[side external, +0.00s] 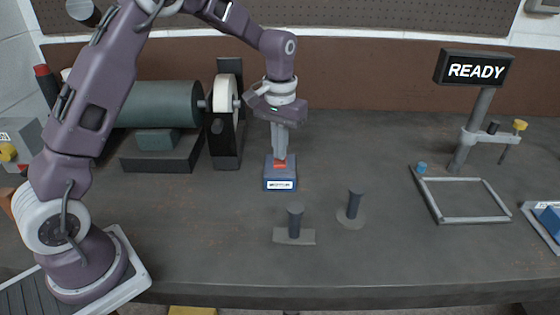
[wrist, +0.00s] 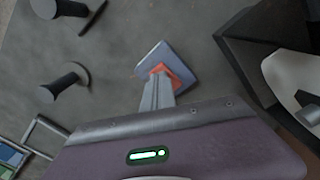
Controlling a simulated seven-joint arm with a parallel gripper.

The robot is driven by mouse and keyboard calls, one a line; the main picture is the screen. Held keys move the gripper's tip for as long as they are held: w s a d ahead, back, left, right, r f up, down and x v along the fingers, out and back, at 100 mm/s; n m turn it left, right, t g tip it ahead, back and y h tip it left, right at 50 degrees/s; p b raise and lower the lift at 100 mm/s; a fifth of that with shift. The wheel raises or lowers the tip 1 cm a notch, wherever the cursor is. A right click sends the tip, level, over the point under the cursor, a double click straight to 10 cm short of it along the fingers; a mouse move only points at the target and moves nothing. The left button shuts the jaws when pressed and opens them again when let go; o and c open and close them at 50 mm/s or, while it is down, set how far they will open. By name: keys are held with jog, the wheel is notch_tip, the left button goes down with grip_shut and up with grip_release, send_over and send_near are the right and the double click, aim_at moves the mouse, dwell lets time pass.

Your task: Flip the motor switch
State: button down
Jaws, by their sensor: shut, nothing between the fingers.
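The motor switch is a small blue box (side external: 280,183) with a red rocker (side external: 280,164) on top and a white label on its front. It stands on the bench in front of the motor and wheel. My gripper (side external: 280,156) is shut, empty and pointing straight down, its fingertips at the red rocker. In the wrist view the closed fingers (wrist: 157,92) reach to the red rocker (wrist: 172,74) on the blue box (wrist: 152,58) and hide part of it. I cannot tell which way the rocker is tipped.
The grey-green motor (side external: 160,104) and pale wheel (side external: 225,93) stand behind and left of the switch. Two dark posts (side external: 294,222) (side external: 354,205) stand in front to the right. A READY sign (side external: 478,69) and a grey frame (side external: 466,199) are at the right. The bench between is clear.

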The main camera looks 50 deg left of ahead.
aim_at(279, 163)
jog(key=shift+f, duration=1)
dwell(0.3)
jog(key=shift+r, duration=3.5)
jog(key=s+d+r+m+t, duration=0.1)
jog(key=s+d+r+t, duration=0.1)
jog(key=s+r, duration=0.55)
jog(key=s+d+r+m+t, duration=0.15)
jog(key=s+r, duration=0.35)
jog(key=s, duration=0.5)
jog(key=s+d+f+t, duration=0.1)
jog(key=s+f+t, duration=0.1)
jog(key=s, duration=1)
jog(key=shift+s+d+f, duration=0.15)
jog(key=shift+d+f, duration=0.05)
jog(key=shift+f, duration=0.4)
